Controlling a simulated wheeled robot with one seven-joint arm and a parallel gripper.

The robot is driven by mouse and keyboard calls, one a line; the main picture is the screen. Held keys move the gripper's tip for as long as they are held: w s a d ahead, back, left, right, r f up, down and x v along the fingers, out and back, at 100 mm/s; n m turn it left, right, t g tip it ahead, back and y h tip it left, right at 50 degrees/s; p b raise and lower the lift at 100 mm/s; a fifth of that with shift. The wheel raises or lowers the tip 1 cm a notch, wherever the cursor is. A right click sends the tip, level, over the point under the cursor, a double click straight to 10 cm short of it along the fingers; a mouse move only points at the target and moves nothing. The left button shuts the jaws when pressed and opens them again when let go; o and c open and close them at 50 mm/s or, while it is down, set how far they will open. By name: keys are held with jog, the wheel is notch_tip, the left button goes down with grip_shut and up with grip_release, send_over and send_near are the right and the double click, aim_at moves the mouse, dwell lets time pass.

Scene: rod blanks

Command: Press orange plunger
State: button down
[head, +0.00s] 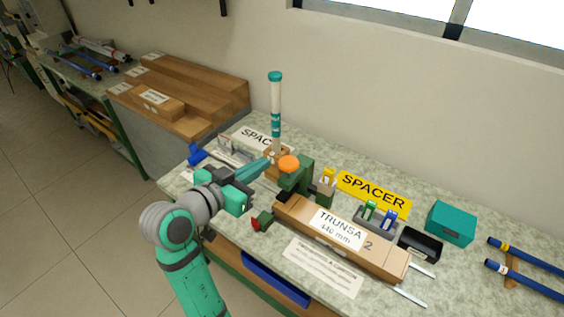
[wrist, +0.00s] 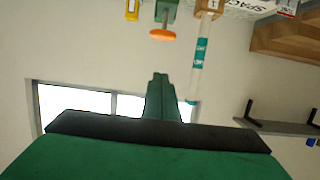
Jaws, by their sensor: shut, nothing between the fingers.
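The orange plunger (head: 289,163) is a round orange cap on top of a dark green press stand (head: 297,180). It also shows in the wrist view (wrist: 163,34), where the picture is upside down. My gripper (head: 267,161) is shut and empty, its teal fingers pointing toward the plunger from the left in the head view. In the wrist view the closed fingertips (wrist: 160,75) are apart from the cap in the picture. I cannot tell the exact depth of the gap.
A tall white and teal rod (head: 275,105) stands upright just behind my fingertips. A teal box (head: 451,224) and blue rods (head: 525,283) are farther right.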

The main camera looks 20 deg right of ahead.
send_over(283, 168)
notch_tip(283, 168, down, 3)
jog(key=shift+w+r, duration=0.1)
jog(key=shift+r, duration=0.1)
notch_tip(283, 168, down, 2)
jog(key=shift+w+f, duration=0.1)
jog(key=shift+f, duration=0.15)
jog(key=shift+s+f, duration=0.25)
jog(key=shift+f, duration=0.45)
jog(key=shift+a, duration=0.1)
